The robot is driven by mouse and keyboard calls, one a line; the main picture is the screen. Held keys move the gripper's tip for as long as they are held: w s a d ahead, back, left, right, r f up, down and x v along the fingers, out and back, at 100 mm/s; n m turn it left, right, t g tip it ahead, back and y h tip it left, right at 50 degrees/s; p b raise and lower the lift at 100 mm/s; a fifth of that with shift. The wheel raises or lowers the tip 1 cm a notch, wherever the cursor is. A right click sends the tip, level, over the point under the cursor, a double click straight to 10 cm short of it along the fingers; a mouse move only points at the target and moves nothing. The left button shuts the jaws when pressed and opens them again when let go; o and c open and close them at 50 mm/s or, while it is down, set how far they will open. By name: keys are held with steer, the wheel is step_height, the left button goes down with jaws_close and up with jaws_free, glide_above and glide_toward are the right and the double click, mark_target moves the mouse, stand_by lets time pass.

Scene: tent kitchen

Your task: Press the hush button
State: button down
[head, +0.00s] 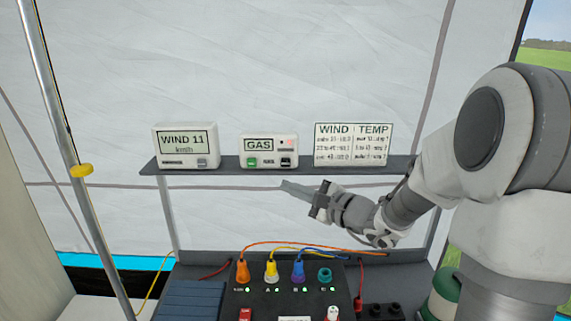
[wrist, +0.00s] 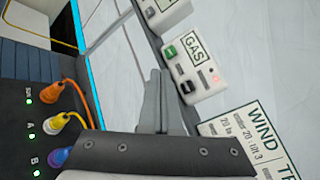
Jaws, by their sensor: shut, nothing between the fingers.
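The white GAS box (head: 268,147) stands on the dark shelf in the head view. Its front has a green button (head: 252,162) at lower left and a black button (head: 287,162) at lower right, with tiny text between them. I cannot read which one is marked hush. The box also shows in the wrist view (wrist: 204,92), with the green button (wrist: 170,51), the black button (wrist: 187,87) and a small reddish light. My gripper (head: 285,186) is shut and empty, just below the shelf and under the box's right half. Its fingertips (wrist: 157,74) appear apart from the box.
The shelf edge (head: 215,170) runs above my fingers. Below is a black panel (head: 270,300) with coloured plugs and cables. A metal pole (head: 60,110) rises at left.

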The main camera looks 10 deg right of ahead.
mark_target(281, 165)
steer(key=shift+w+d+p, duration=0.2)
steer(key=shift+w+d, duration=0.05)
steer(key=shift+w, duration=1.15)
steer(key=shift+w+d+p, duration=0.25)
steer(key=shift+w+d, duration=0.05)
steer(key=shift+w, duration=1.05)
steer(key=shift+w+d+p, duration=0.2)
steer(key=shift+w+d, duration=0.05)
steer(key=shift+w, duration=1.15)
steer(key=shift+w+f, duration=0.1)
steer(key=shift+w, duration=0.05)
steer(key=shift+w+d+b, duration=0.1)
steer(key=shift+w+b, duration=0.2)
steer(key=shift+w, duration=0.45)
steer(key=shift+s+b, duration=0.2)
steer(key=shift+b, duration=0.15)
steer(key=shift+s+b, duration=0.4)
steer(key=shift+s, duration=0.3)
